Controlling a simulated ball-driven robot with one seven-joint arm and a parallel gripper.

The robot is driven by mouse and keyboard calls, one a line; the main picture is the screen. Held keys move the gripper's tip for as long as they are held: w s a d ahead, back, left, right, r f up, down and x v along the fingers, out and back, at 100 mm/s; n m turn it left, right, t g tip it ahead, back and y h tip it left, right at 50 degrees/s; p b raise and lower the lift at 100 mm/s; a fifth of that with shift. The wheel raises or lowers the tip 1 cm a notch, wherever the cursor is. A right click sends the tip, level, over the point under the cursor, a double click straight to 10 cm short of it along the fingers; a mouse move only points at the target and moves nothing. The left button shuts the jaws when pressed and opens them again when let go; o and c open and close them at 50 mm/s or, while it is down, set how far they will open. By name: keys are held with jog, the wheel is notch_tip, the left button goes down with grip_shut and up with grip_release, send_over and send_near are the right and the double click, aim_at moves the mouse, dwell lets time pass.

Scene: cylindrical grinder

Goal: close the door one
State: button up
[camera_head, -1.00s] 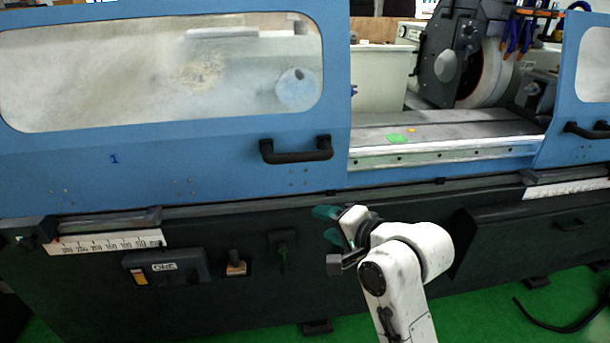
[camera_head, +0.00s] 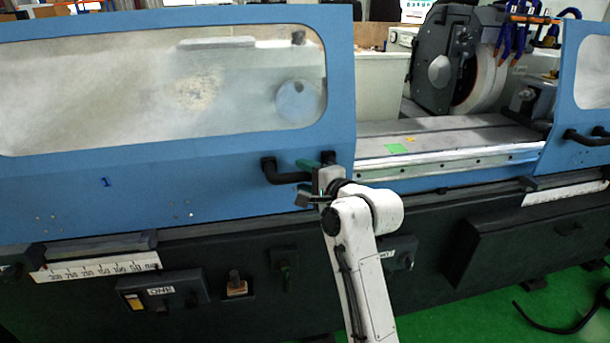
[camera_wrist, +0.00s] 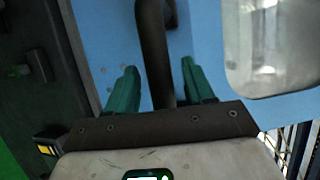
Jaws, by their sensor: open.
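Door one (camera_head: 160,190) is the blue sliding panel with a window and the number 1, on the left of the grinder in the head view. The opening to its right shows the grinding wheel and table. Its black handle (camera_head: 285,174) sits at the door's lower right; the handle also shows in the wrist view (camera_wrist: 154,50). My gripper (camera_head: 307,180) is at the handle's right part and hides some of it. In the wrist view my gripper (camera_wrist: 160,85) has its two green fingers apart, with the handle bar between them. I cannot tell whether they touch it.
A second blue door (camera_head: 590,100) with a black handle stands at the right. The dark machine base (camera_head: 420,240) with switches lies below the doors. Green floor (camera_head: 470,320) is clear at the front, apart from a black cable (camera_head: 560,322) at the right.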

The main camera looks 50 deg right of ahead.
jog(key=shift+w+d+f, duration=0.1)
jog(key=shift+w, duration=0.2)
jog(key=shift+c, duration=0.3)
grip_shut()
